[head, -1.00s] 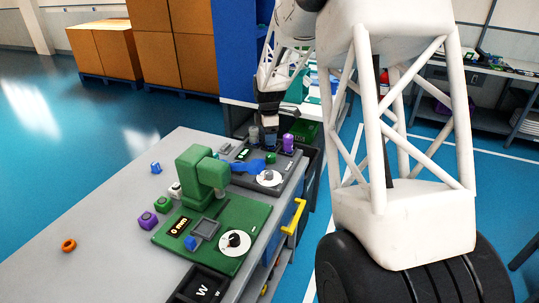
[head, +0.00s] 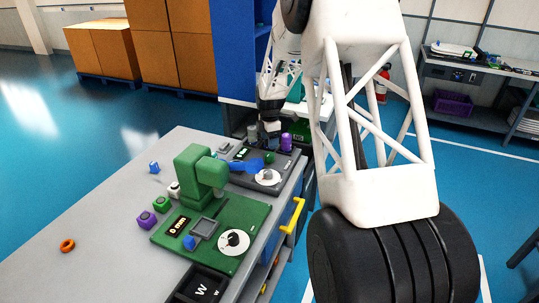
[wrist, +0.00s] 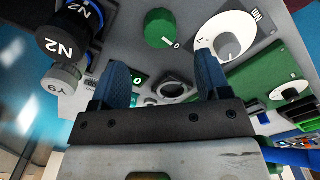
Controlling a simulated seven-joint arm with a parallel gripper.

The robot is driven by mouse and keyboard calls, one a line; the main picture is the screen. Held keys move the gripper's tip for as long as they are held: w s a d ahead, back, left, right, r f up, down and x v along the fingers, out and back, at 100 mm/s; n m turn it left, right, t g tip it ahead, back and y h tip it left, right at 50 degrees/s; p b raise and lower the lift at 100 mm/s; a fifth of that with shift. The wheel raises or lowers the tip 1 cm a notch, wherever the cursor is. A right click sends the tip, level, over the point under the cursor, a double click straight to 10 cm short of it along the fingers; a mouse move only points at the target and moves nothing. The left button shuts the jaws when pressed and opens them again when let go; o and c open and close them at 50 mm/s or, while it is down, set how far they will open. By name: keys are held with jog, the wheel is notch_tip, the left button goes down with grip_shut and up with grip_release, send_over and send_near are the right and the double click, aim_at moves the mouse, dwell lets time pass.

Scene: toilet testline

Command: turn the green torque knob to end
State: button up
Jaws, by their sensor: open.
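The green torque knob (wrist: 160,28) is a round green cap with a white mark beside it on the grey panel (wrist: 115,25). It is at the top middle of the wrist view, ahead of my fingertips. In the head view the knob (head: 268,158) is small, on the dark tester beyond the green one. My gripper (wrist: 163,78) is open and empty, its two blue fingers apart. The knob is beyond the gap between them, and I see no contact. In the head view my gripper (head: 270,135) hangs over the back of the dark tester.
A white dial (wrist: 228,38) marked Nm is right of the knob. Black N2 weights (wrist: 65,38) stand at left. A purple cylinder (head: 286,142) stands near my gripper. The green tester (head: 235,210) is in front.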

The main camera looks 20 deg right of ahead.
aim_at(269, 154)
jog(key=shift+f, duration=3.65)
jog(key=c, duration=0.9)
